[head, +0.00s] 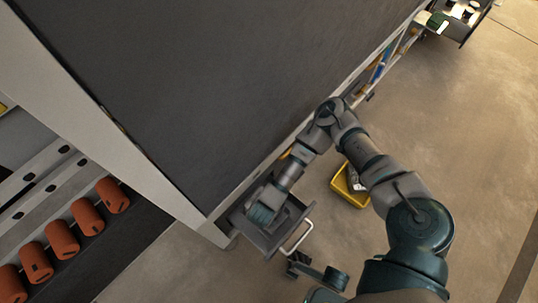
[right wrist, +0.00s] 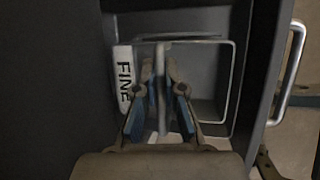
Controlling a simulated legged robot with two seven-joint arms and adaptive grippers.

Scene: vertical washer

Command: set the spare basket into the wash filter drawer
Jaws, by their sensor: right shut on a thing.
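The wash filter drawer (head: 288,222) is pulled out at the lower corner of the dark machine, with a pale bar handle (head: 298,237) on its front. My right gripper (head: 264,212) reaches down into it. In the right wrist view the right gripper (right wrist: 160,78) is shut on the upright bar of the spare basket, a pale thin-rimmed square frame (right wrist: 236,85) with a white label reading "FINE" (right wrist: 124,80). The basket lies within the outline of the drawer walls (right wrist: 258,75); whether it rests on the drawer floor I cannot tell.
The large dark machine panel (head: 240,85) fills the upper left. A yellow bin (head: 349,196) with something grey inside stands on the floor beside my right arm. Several orange cylinders (head: 87,216) line the lower left. A cart (head: 460,15) stands at the top right. The floor at right is clear.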

